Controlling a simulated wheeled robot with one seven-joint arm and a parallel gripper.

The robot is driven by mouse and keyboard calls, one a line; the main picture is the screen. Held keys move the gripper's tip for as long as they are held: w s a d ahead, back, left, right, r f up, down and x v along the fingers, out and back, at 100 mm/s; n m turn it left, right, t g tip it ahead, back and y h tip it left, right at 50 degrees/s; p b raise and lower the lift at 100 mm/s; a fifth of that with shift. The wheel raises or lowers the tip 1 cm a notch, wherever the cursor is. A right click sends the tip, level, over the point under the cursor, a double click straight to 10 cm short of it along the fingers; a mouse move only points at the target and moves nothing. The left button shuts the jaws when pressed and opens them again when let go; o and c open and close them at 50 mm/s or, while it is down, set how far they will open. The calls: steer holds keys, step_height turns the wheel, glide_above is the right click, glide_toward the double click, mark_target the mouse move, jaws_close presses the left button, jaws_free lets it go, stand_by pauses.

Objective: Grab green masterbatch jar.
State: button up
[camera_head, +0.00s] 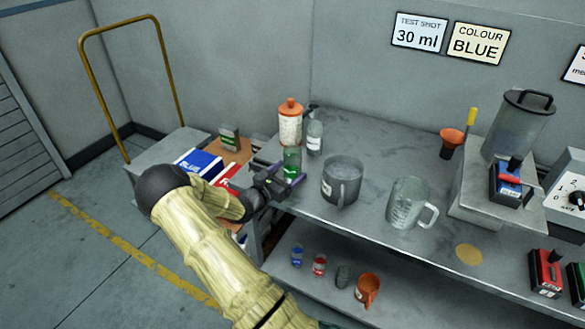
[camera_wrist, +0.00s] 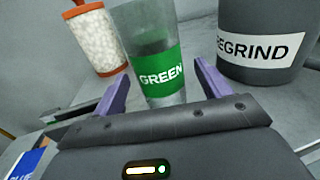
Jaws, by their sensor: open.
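The green masterbatch jar (camera_head: 291,164) is a clear, tall jar with a green band. It stands upright at the left end of the workbench. In the wrist view the jar (camera_wrist: 158,60) shows the word GREEN on its band. My gripper (camera_head: 281,182) is at the jar, low on its side. In the wrist view my gripper (camera_wrist: 160,88) is open, with one purple finger on each side of the jar.
A grey REGRIND jug (camera_head: 342,181) stands close right of the jar. An orange-lidded container of white pellets (camera_head: 290,124) and a clear bottle (camera_head: 314,135) stand behind it. A clear jug (camera_head: 408,203) is further right. A trolley (camera_head: 165,152) with boxes is at left.

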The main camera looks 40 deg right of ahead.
mark_target(287, 147)
steer(key=c, duration=1.2)
steer(key=shift+r, duration=0.1)
step_height(287, 147, up, 10)
steer(key=shift+f, duration=0.1)
